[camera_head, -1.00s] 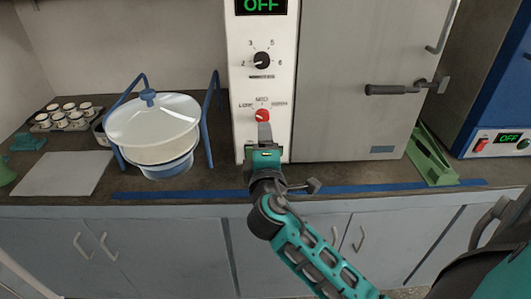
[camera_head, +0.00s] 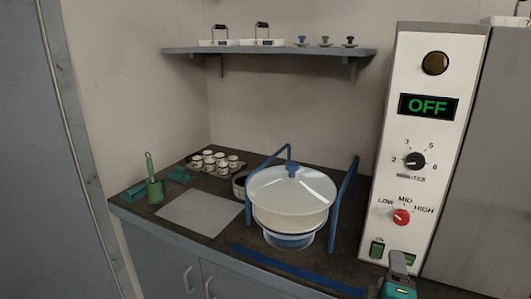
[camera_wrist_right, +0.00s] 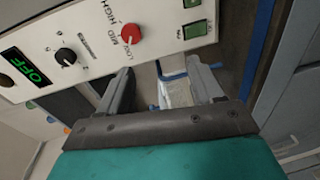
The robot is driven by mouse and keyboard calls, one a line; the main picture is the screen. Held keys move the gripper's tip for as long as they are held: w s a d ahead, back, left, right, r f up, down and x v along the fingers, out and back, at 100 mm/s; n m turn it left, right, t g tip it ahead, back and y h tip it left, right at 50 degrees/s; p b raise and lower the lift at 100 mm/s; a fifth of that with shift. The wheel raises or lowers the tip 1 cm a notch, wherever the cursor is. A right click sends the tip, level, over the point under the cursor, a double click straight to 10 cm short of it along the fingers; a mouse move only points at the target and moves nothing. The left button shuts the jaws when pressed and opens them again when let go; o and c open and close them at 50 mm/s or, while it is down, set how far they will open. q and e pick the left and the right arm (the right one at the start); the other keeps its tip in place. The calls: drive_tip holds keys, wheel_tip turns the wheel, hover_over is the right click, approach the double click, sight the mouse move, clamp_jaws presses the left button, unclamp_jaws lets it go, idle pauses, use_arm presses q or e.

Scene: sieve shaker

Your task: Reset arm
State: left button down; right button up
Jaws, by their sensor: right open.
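My right gripper (camera_head: 396,272) is at the bottom right of the head view, in front of the lower part of the white control panel (camera_head: 425,150). In the right wrist view its two fingers (camera_wrist_right: 163,88) are apart with nothing between them. The panel has a green OFF display (camera_head: 428,106), a black minutes knob (camera_head: 415,160) and a red LOW-MID-HIGH knob (camera_head: 402,216). The same red knob (camera_wrist_right: 131,34) shows just beyond the fingers in the wrist view. My left gripper is out of view.
A sieve with a clear lid (camera_head: 292,195) stands between blue posts on the dark counter. Left of it are a grey mat (camera_head: 200,212), a rack of small cups (camera_head: 215,161) and a green brush (camera_head: 154,185). A shelf (camera_head: 270,51) hangs above.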

drive_tip(key=s+a+f+m+g+y, duration=0.2)
drive_tip(key=s+a+f+m+y, duration=0.2)
drive_tip(key=s+f, duration=0.3)
drive_tip(key=s+a+f+m+g+y, duration=0.2)
drive_tip(key=s+a+f+m+y, duration=0.3)
drive_tip(key=f, duration=0.7)
drive_tip(key=s, duration=0.2)
drive_tip(key=shift+s+a+f+y, duration=0.3)
drive_tip(key=shift+a+f+y, duration=0.05)
drive_tip(key=shift+f+y, duration=0.05)
drive_tip(key=shift+c, duration=0.2)
